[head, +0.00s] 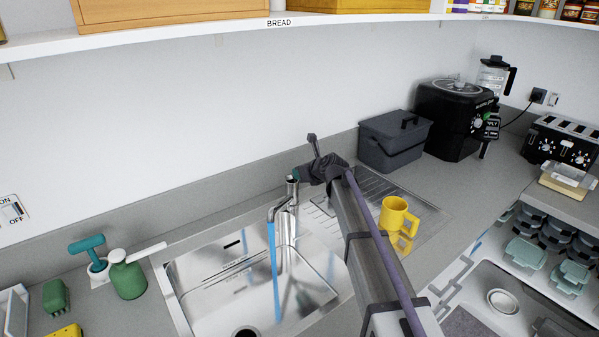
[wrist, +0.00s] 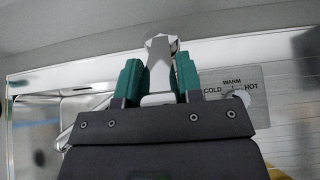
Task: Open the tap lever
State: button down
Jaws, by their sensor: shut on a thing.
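The silver tap (head: 292,190) stands at the back edge of the steel sink (head: 208,275). A blue stream of water (head: 274,265) runs from its spout down into the basin. My gripper (head: 297,176) is at the top of the tap, coming in from the right. In the wrist view, my gripper's teal fingers (wrist: 158,75) are shut on the pale metal tap lever (wrist: 160,52), one finger on each side. In the head view, the gripper and arm hide most of the lever. A COLD–WARM–HOT label (wrist: 231,88) is beside it in the wrist view.
A yellow mug (head: 393,216) stands on the drainer, right of my arm. A grey bin (head: 394,140) and black appliance (head: 455,118) stand behind. A green bottle (head: 127,275) and teal-handled brush (head: 92,250) are left of the sink. A shelf (head: 200,35) hangs above.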

jog(key=c, duration=0.8)
grip_release()
jog(key=p+v, duration=0.5)
jog(key=v, duration=0.5)
jog(key=shift+s+d+r, duration=0.15)
jog(key=shift+s+d, duration=0.15)
